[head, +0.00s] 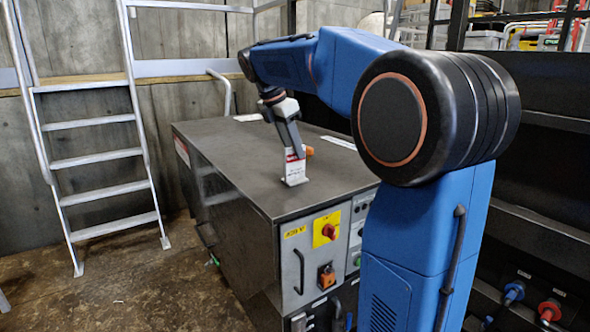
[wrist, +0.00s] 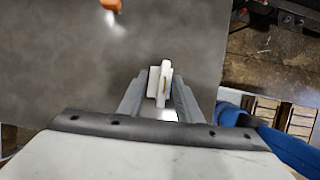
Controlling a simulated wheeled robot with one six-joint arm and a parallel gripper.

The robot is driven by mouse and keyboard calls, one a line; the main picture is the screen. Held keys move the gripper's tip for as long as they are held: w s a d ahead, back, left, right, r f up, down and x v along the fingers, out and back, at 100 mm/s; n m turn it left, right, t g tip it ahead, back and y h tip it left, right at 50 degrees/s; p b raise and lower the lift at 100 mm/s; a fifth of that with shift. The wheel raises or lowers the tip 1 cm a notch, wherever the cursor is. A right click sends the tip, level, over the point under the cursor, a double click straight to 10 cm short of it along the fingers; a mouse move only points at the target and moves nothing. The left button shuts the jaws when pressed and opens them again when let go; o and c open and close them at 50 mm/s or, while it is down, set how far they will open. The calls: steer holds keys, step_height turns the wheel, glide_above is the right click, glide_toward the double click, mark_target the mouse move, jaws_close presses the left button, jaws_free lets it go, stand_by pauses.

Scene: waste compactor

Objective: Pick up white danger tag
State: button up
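The white danger tag (head: 296,172), with a red band near its top, is upright at the compactor's top surface near the front edge in the head view. Its lower end appears to meet the surface. In the wrist view the tag (wrist: 160,84) is seen nearly end-on between my two fingers. My gripper (head: 291,146) points down over the tag's upper part. It also shows in the wrist view (wrist: 160,77), one finger on each side of the tag. The gaps are very small, and I cannot tell whether the fingers press on it.
An orange object (head: 309,151) lies just behind the tag on the dark compactor top (head: 235,160). The front panel carries a red switch on a yellow plate (head: 327,229). A ladder (head: 100,155) stands at left. The top left of the tag is clear.

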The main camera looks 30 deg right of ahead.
mark_target(304, 175)
steer(key=shift+x, duration=2.65)
steer(key=shift+s, duration=0.2)
jaws_close()
